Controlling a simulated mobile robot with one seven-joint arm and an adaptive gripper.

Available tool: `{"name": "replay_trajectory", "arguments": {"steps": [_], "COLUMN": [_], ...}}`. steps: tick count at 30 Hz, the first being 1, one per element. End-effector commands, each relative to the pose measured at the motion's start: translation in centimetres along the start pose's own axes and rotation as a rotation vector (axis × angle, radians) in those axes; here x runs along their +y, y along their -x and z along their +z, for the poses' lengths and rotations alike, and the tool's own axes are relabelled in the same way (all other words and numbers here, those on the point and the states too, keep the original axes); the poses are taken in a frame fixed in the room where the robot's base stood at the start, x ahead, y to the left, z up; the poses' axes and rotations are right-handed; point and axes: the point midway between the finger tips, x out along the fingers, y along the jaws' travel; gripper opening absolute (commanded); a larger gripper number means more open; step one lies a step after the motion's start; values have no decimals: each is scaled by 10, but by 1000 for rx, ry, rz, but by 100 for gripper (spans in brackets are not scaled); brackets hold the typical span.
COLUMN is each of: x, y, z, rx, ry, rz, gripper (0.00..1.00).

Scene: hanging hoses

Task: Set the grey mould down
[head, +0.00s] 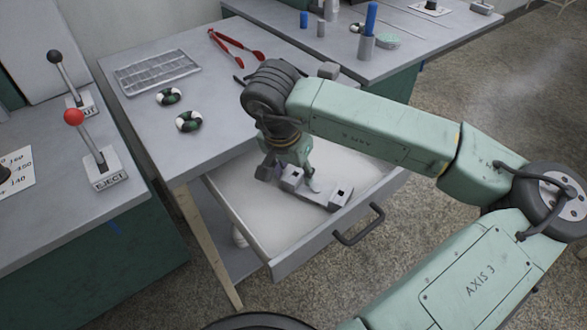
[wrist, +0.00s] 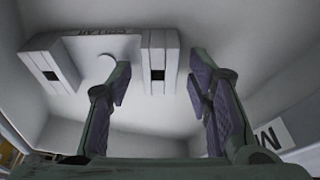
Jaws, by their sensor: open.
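The grey mould (head: 327,194) is a flat bar with raised square-holed blocks at its ends. It appears to lie on the floor of the pulled-out drawer (head: 235,207). My gripper (head: 290,177) is low in the drawer, at the mould's left end, and hides part of it. In the wrist view the mould (wrist: 110,60) shows at the top left. My gripper (wrist: 162,78) is open there, with one end block lying between the lines of its two fingers. A gap shows on each side of that block.
The drawer has a dark handle (head: 359,225) at its front. On the bench above are a wire rack (head: 157,72), two dark-and-white rings (head: 189,122) and red tongs (head: 237,46). Levers (head: 98,150) stand on the left bench. The drawer's front left floor is bare.

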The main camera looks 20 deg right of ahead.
Motion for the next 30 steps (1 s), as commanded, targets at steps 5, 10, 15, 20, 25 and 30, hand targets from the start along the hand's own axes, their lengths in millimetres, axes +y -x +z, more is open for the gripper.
{"name": "replay_trajectory", "arguments": {"steps": [5, 10, 15, 20, 25, 30], "x": [0, 0, 0, 0, 0, 0], "y": [5, 31, 70, 99, 118, 122], "z": [-1, -1, -1, -1, -1, -1], "rx": [0, 5, 4, 2, 1, -1], "ry": [0, 0, -1, -1, 0, 0], "rz": [0, 0, 0, 0, 0, 1], "gripper": [46, 46, 46, 46, 46, 46]}}
